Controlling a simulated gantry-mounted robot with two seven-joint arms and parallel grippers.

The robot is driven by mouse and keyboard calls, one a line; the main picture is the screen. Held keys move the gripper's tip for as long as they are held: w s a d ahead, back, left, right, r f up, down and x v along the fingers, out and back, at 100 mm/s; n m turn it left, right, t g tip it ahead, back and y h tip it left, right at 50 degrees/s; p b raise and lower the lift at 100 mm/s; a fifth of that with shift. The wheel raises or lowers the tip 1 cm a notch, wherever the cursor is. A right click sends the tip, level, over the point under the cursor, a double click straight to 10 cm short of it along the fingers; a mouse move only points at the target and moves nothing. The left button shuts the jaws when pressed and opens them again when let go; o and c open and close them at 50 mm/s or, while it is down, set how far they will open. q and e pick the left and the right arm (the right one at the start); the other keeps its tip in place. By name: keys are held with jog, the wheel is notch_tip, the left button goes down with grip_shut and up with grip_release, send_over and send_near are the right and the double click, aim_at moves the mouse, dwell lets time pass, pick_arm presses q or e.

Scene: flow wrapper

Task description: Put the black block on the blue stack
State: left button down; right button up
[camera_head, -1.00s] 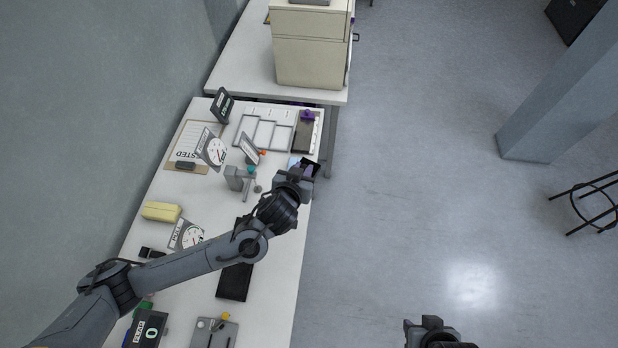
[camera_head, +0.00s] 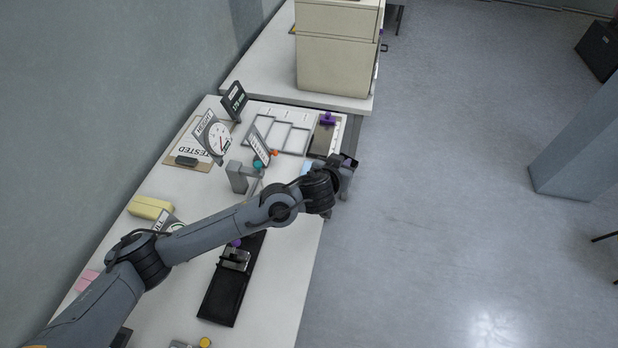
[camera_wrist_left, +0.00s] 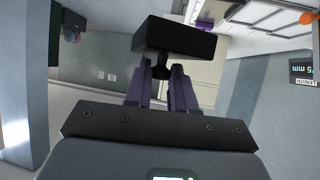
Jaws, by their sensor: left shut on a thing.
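My left gripper (camera_head: 343,172) is at the right edge of the white table, at the end of the arm from the left. In the left wrist view its purple fingers (camera_wrist_left: 163,92) are shut on the short stem of the black block (camera_wrist_left: 175,38). The block is held beyond the fingertips, clear of any surface in that view. In the head view only a small dark part of the block (camera_head: 350,159) shows. A light blue patch (camera_head: 307,167), possibly the blue stack, lies just left of the gripper, mostly hidden. My right gripper is out of view.
A grey stand (camera_head: 239,178), a tilted sign (camera_head: 261,139) and a dial gauge (camera_head: 217,139) stand left of the gripper. A white divided tray (camera_head: 279,131) and a dark board with a purple clip (camera_head: 325,137) lie behind. A long black tray (camera_head: 223,295) lies nearer.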

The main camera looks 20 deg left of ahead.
pick_arm(q)
jog(key=w+a+f, duration=0.1)
jog(key=a+f, duration=0.1)
jog(key=a, duration=0.1)
jog(key=w+a+f, duration=0.2)
jog(key=a, duration=0.2)
jog(key=w+a+f+b, duration=0.1)
jog(key=a+f, duration=0.1)
jog(key=a, duration=0.2)
jog(key=shift+w+f, duration=0.15)
jog(key=shift+f, duration=0.15)
jog(key=shift+f+b, duration=0.3)
jog(key=shift+f, duration=1.75)
jog(key=shift+f, duration=0.15)
jog(key=c, duration=0.9)
grip_release()
jog(key=shift+f, duration=0.1)
jog(key=shift+c, duration=0.2)
jog(key=shift+s+r, duration=0.35)
jog(key=shift+s, duration=0.1)
jog(key=p+v, duration=0.2)
jog(key=v, duration=0.9)
